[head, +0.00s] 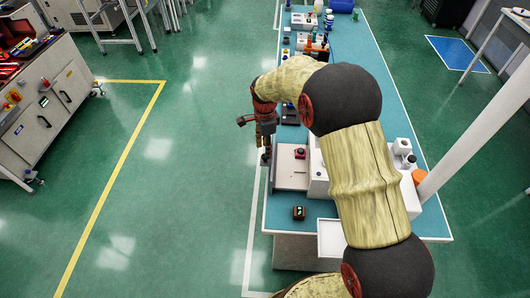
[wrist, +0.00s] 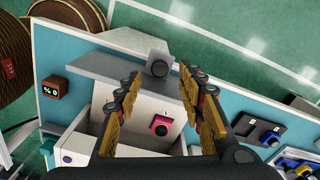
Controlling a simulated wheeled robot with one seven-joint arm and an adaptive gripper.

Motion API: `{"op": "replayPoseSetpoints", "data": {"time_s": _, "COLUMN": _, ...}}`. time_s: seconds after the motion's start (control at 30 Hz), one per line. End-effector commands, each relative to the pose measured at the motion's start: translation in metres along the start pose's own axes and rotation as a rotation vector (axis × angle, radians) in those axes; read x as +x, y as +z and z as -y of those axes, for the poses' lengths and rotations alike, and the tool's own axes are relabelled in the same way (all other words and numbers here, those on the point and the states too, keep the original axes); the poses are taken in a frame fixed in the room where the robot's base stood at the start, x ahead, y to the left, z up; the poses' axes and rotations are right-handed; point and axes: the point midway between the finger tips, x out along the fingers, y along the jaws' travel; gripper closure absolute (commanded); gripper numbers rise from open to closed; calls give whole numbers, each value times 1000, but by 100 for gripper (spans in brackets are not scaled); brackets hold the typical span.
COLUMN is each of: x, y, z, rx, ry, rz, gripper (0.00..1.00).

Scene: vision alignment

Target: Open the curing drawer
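The curing drawer (head: 287,176) is a pale box-like unit at the left edge of the teal bench. In the wrist view its grey front panel (wrist: 100,68) carries a grey block-like handle (wrist: 158,64). Behind the panel a white interior (wrist: 150,104) shows, holding a pink and black piece (wrist: 160,126), so the drawer looks at least partly out. My gripper (head: 266,152) is over the bench's left edge, beside the drawer. In the wrist view my gripper (wrist: 158,76) is open, its yellow-padded fingers on either side of the handle, with gaps visible. Contact is not visible.
A small dark box with a display (head: 299,213) stands near the bench's front corner. White housings (head: 319,178) stand right of the drawer, partly behind my arm. Several small items line the far bench (head: 345,40). The green floor left of the bench is clear.

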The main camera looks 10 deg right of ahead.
Motion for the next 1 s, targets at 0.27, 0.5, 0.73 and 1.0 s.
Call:
{"op": "replayPoseSetpoints", "data": {"time_s": 0.27, "x": -56, "y": 0, "z": 1, "rx": 0, "ry": -3, "rz": 0, "gripper": 61}}
{"op": "replayPoseSetpoints", "data": {"time_s": 0.5, "x": -81, "y": 0, "z": 1, "rx": 0, "ry": -1, "rz": 0, "gripper": 61}}
{"op": "replayPoseSetpoints", "data": {"time_s": 0.73, "x": -84, "y": 0, "z": 0, "rx": 0, "ry": -1, "rz": 0, "gripper": 61}}
{"op": "replayPoseSetpoints", "data": {"time_s": 1.0, "x": -83, "y": 0, "z": 1, "rx": 0, "ry": -1, "rz": 0, "gripper": 61}}
